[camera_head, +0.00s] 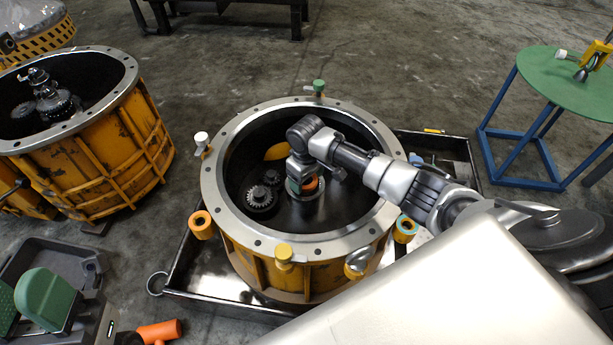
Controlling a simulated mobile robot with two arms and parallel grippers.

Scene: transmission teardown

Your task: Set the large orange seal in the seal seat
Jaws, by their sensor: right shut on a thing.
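My right gripper (303,184) reaches down into the round transmission housing (225,215) in the middle. It is shut on a small orange piece (312,184), which I take to be the large orange seal; the fingers hide much of it. A grey metal ring (317,196), which looks like the seal seat, lies around and under the fingertips. I cannot tell whether the seal touches the seat or is just above it. My left gripper is not in view.
Dark gears (263,195) stand left of the fingertips, and a yellow-orange piece (277,151) is behind them. The housing's bolted rim surrounds my arm. A black tray (190,270) lies underneath. A second housing (100,150) is at left, a green table (568,85) at right.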

